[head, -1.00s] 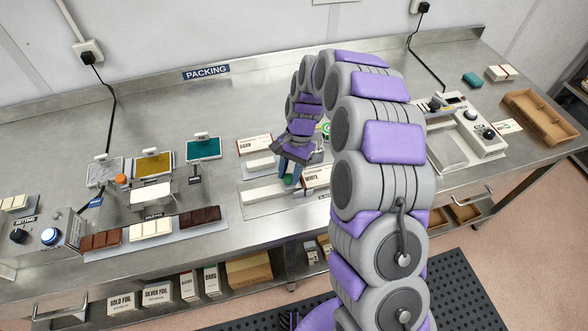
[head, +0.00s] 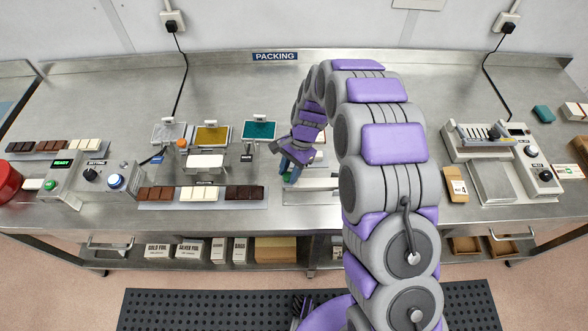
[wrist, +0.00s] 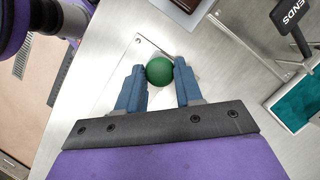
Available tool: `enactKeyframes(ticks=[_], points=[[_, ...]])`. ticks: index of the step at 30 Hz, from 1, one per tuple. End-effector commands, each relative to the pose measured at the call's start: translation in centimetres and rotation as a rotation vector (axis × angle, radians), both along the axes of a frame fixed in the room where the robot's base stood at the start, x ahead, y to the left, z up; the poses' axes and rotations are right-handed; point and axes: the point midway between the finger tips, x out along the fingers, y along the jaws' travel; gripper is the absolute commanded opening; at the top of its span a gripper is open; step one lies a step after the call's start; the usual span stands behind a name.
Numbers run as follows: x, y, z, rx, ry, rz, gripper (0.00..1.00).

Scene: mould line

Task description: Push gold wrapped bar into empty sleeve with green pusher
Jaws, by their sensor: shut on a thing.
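My gripper (wrist: 160,85) is shut on the round green knob of the green pusher (wrist: 159,70), which sits between the blue fingertips in the wrist view. In the head view my gripper (head: 288,170) is low over the bench, with a bit of green showing below it. A pale flat fixture (head: 318,184) lies beside and partly behind my arm. I cannot make out the gold wrapped bar or the empty sleeve; my arm covers much of that area.
Left of my gripper are a gold foil stack (head: 212,136), a teal foil stack (head: 260,130) and a tray (head: 160,206) of brown and white bars. A machine with a dial (head: 532,151) stands on the right. Bare bench lies behind the foil stacks.

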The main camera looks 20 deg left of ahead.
Motion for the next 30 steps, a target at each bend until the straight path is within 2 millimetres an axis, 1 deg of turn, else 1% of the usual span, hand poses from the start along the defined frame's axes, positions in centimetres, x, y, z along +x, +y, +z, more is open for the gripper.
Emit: enactKeyframes(ticks=[3, 4, 11, 12, 19, 22, 26, 30], points=[[0.1, 0.2, 0.2, 0.005, -0.003, -0.001, 0.00], [0.1, 0.2, 0.2, 0.005, -0.003, -0.001, 0.36], [0.0, 0.1, 0.2, 0.004, -0.001, -0.001, 0.58], [0.0, 0.1, 0.2, 0.003, -0.001, 0.000, 0.60], [0.1, -0.2, 0.3, 0.005, 0.000, 0.000, 0.60], [0.3, -0.4, 0.8, 0.006, -0.002, 0.000, 0.60], [0.9, -0.6, 2.5, 0.004, -0.001, -0.002, 0.60], [2.0, -0.9, 5.2, 0.002, -0.003, 0.000, 0.60]])
